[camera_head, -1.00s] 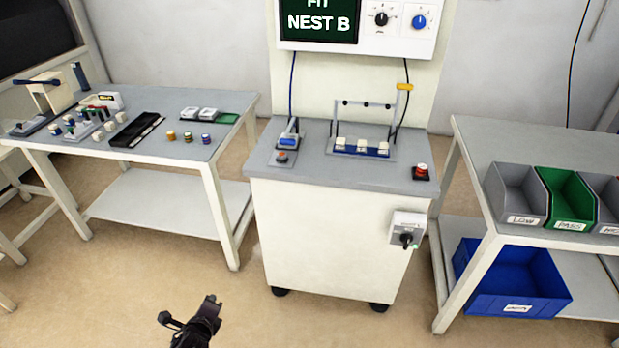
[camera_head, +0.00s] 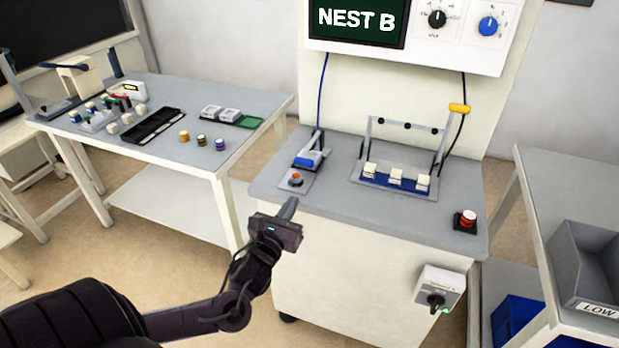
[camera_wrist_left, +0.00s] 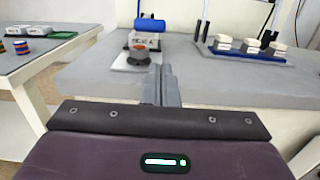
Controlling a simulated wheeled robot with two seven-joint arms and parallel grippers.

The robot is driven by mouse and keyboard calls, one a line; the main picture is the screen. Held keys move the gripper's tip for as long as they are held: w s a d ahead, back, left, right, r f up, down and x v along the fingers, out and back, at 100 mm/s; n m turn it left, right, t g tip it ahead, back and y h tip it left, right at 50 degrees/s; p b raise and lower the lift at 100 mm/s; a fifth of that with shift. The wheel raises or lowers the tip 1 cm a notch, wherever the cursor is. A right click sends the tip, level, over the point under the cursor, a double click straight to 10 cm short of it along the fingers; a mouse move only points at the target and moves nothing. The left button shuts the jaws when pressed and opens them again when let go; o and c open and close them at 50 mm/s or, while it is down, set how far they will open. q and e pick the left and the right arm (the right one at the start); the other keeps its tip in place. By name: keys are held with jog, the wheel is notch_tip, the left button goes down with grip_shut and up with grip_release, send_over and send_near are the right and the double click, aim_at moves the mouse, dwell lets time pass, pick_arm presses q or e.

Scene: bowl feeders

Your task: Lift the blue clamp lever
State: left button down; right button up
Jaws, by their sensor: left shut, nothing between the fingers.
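The blue clamp lever (camera_head: 308,160) is on a small grey plate fixture at the left end of the middle bench top. It also shows in the left wrist view (camera_wrist_left: 150,24), above a labelled block and an orange-red button. My left gripper (camera_head: 289,207) is shut and empty. Its fingertips are near the bench's front left edge, in front of the fixture and apart from the lever. In the left wrist view the shut fingers (camera_wrist_left: 168,85) point toward the fixture, just right of the button. My right gripper is not in view.
A rack with several white blocks (camera_head: 396,177) and a raised yellow-handled bar (camera_head: 459,108) stands right of the fixture. A red button (camera_head: 466,218) sits at the bench's right front. Tables flank the bench. The front strip of the bench top is mostly clear.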

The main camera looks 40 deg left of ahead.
aim_at(306, 188)
pick_arm(q)
jog(key=shift+w, duration=0.1)
jog(key=x, duration=0.8)
jog(key=shift+w+a+f, duration=0.1)
jog(key=shift+w+a, duration=0.05)
jog(key=shift+w, duration=0.15)
jog(key=shift+w+a, duration=0.15)
jog(key=shift+w, duration=0.5)
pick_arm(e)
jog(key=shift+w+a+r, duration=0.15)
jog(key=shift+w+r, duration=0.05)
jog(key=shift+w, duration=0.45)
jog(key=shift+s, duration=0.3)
